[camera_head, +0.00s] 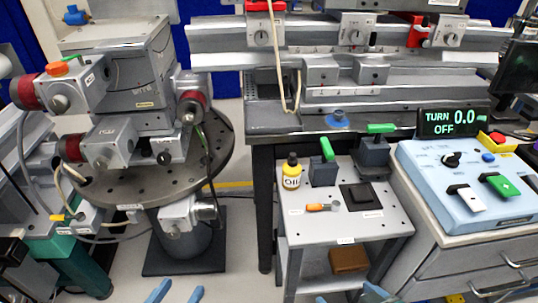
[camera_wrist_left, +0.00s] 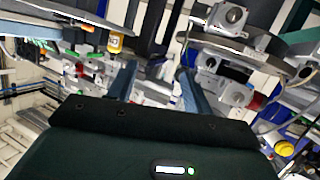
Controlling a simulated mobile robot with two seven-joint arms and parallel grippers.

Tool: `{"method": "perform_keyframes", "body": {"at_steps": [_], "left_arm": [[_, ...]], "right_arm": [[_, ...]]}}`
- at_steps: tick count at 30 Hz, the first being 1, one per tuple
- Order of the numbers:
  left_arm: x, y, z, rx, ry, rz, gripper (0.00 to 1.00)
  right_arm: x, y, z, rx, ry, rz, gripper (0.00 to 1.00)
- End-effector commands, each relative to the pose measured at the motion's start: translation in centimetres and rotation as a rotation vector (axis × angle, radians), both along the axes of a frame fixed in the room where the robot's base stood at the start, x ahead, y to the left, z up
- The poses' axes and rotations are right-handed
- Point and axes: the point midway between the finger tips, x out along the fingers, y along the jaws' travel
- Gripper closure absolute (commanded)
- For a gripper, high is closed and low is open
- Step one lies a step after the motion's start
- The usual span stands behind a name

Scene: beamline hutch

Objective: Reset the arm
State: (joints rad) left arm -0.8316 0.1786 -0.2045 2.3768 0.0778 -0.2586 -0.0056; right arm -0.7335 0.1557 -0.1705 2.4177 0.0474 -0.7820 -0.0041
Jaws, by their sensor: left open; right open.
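My left gripper (camera_head: 177,292) shows at the bottom edge of the head view as two blue fingertips held apart, with nothing between them. In the left wrist view (camera_wrist_left: 158,84) its two blue fingers are also spread and empty. My right gripper (camera_head: 347,298) shows at the bottom edge, further right, its blue fingertips apart, with nothing visible between them. Both grippers are low in the picture, in front of the small grey cart (camera_head: 344,230) and the round perforated table (camera_head: 150,190). The rest of both arms is out of the head view.
The cart carries a yellow oil bottle (camera_head: 292,172), an orange-handled tool (camera_head: 320,207), a black pad (camera_head: 361,196) and green-handled blocks. A light-blue control box (camera_head: 465,185) stands right, its display (camera_head: 452,117) reading "TURN 0.0 OFF". Floor between round table and cart is clear.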

Motion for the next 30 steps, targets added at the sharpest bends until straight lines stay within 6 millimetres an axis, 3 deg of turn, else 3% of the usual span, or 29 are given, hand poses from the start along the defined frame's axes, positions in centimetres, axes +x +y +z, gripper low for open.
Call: {"method": "perform_keyframes", "body": {"at_steps": [9,11,21,30], "left_arm": [[0.0,0.0,0.0,0.0,0.0,0.0,0.5],[0.1,-0.1,1.5,0.012,0.023,-0.002,0.5],[0.5,-0.3,3.7,0.09,0.168,-0.021,0.5],[0.5,-0.3,4.0,0.143,0.265,-0.035,0.5]], "right_arm": [[0.3,2.0,4.2,0.157,-0.355,0.002,0.16],[0.5,2.0,5.8,0.144,-0.333,0.005,0.16],[1.0,2.2,8.0,0.069,-0.186,0.025,0.16],[0.9,2.2,8.3,0.018,-0.088,0.04,0.16]]}}
